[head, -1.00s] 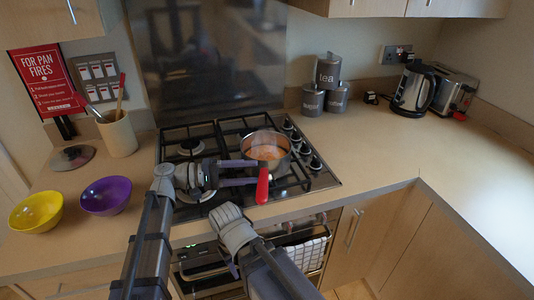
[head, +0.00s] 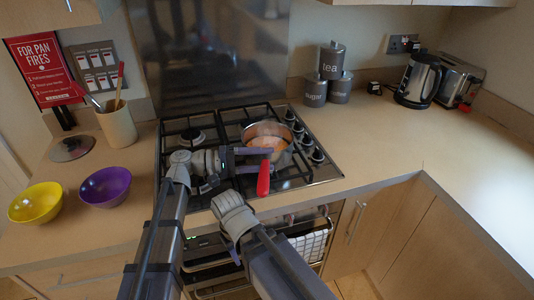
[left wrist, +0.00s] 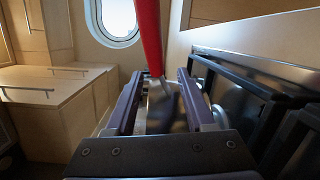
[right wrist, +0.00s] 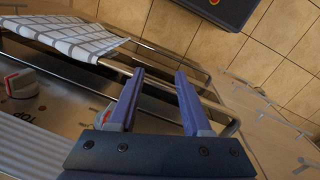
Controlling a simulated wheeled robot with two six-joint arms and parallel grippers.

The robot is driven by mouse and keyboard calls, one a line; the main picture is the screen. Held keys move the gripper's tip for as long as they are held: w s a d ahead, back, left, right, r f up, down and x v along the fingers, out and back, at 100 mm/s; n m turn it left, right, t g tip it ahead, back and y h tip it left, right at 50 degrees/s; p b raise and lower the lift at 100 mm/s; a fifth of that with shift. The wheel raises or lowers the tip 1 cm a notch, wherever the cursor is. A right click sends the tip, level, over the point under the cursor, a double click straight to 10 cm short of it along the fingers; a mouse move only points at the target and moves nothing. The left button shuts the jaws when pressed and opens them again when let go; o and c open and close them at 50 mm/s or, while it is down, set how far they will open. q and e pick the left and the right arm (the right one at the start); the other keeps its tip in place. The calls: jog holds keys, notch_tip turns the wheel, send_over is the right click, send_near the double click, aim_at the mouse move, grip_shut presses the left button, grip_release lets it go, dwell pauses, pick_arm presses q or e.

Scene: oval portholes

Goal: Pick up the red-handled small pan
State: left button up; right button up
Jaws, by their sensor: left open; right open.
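The small pan (head: 284,131) sits on the hob at the right, with orange-brown contents. Its red handle (head: 263,178) points toward me over the front edge. My left gripper (head: 270,159) is open, its fingers reaching from the left to the pan's handle side. In the left wrist view, the open jaws (left wrist: 159,80) lie either side of the handle's metal neck, with the red handle (left wrist: 149,38) rising beyond; contact is not clear. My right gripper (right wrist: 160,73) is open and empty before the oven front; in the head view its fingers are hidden.
The black gas hob (head: 190,190) surrounds the pan. A purple bowl (head: 105,187), a yellow bowl (head: 36,202) and a utensil pot (head: 117,126) stand left. Canisters (head: 331,62), a kettle (head: 417,82) and a toaster (head: 458,80) stand at the back right. The right counter is mostly clear.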

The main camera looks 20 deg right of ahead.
pick_arm(q)
jog(key=d, duration=0.4)
jog(key=shift+s+f, duration=0.1)
jog(key=shift+s, duration=0.3)
jog(key=shift+a, duration=0.1)
grip_shut()
dwell(0.9)
